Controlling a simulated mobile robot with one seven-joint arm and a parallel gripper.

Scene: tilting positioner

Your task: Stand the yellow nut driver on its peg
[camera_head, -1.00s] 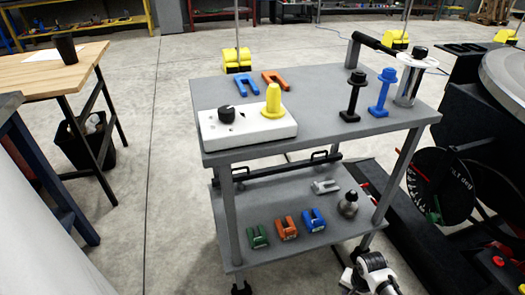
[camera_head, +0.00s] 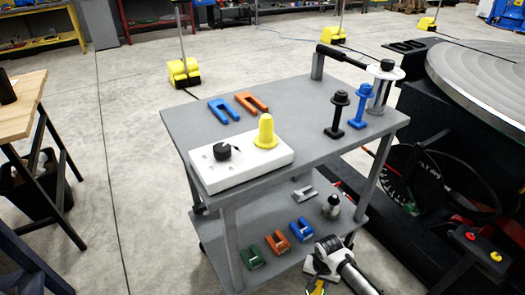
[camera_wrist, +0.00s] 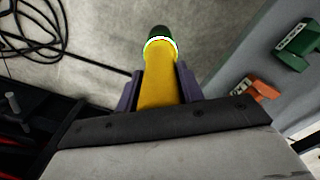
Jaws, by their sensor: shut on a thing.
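My gripper (camera_wrist: 158,90) is shut on a yellow cylindrical thing, seen as the yellow nut driver (camera_wrist: 160,82). It has a pale ring and a dark green end pointing away from my wrist. In the head view my gripper is at the bottom edge, with a bit of yellow (camera_head: 318,287) showing, low beside the cart's lower shelf. A black driver-like piece (camera_head: 337,112) and a blue one (camera_head: 362,105) stand upright on the cart top. I cannot tell which peg is the yellow driver's.
The grey cart (camera_head: 330,150) has a white block (camera_head: 245,170) with a black knob and yellow cone. Blue (camera_head: 224,110) and orange (camera_head: 252,102) forked pieces lie behind it. The lower shelf holds several forked pieces. The black positioner (camera_head: 450,150) stands at right, a wooden table (camera_head: 18,110) at left.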

